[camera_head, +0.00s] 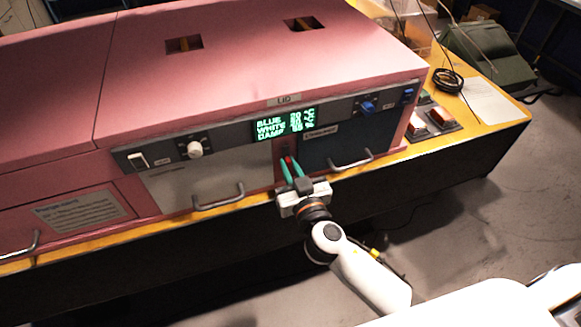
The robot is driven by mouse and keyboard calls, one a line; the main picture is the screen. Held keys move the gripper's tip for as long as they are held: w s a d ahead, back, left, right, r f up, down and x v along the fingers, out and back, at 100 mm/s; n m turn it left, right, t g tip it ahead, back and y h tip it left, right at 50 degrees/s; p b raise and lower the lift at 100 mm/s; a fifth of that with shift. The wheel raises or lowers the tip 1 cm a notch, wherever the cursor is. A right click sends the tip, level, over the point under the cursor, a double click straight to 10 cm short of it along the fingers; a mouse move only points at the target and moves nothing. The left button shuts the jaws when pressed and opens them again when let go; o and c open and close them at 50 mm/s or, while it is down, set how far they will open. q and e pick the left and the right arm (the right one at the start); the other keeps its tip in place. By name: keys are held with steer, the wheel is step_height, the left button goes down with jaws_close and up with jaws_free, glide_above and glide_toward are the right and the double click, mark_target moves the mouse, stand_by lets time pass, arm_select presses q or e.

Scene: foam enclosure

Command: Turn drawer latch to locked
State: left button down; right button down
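The drawer latch (287,150) is a small dark piece with a red part, on the pink front between two drawers, just below the green display. My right gripper (292,168) reaches up to it with its green fingertips at or very near the red part. The fingers partly cover the latch, so I cannot tell whether they grip it or which way it is turned. The grey drawer (180,192) is left of the latch and the dark blue drawer (345,143) is right of it. Both look closed. My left gripper is not in view.
The pink enclosure (240,70) stands on a yellow-edged bench (480,140). Drawer handles (218,203) stick out on both sides of the gripper. A white switch (138,160), knobs and a blue knob (367,106) line the panel. Red buttons (441,116) sit at right. Floor in front is clear.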

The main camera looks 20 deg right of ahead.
steer(key=shift+n, duration=0.3)
steer(key=n, duration=0.5)
steer(key=n+b, duration=0.1)
steer(key=n, duration=0.1)
steer(key=shift+a+f, duration=0.2)
steer(key=shift+a, duration=0.2)
steer(key=shift+a+f+n+p, duration=0.1)
steer(key=shift+f+n, duration=0.05)
steer(key=shift+n, duration=1.6)
steer(key=shift+a+f+n+p, duration=0.1)
steer(key=shift+f+n, duration=0.1)
steer(key=shift+n, duration=1.5)
steer(key=shift+a+f+n+p, duration=0.1)
steer(key=shift+f+n, duration=0.05)
steer(key=shift+n, duration=1.6)
steer(key=c, duration=1.5)
jaws_free()
steer(key=shift+s+f, duration=0.1)
steer(key=shift+s, duration=0.05)
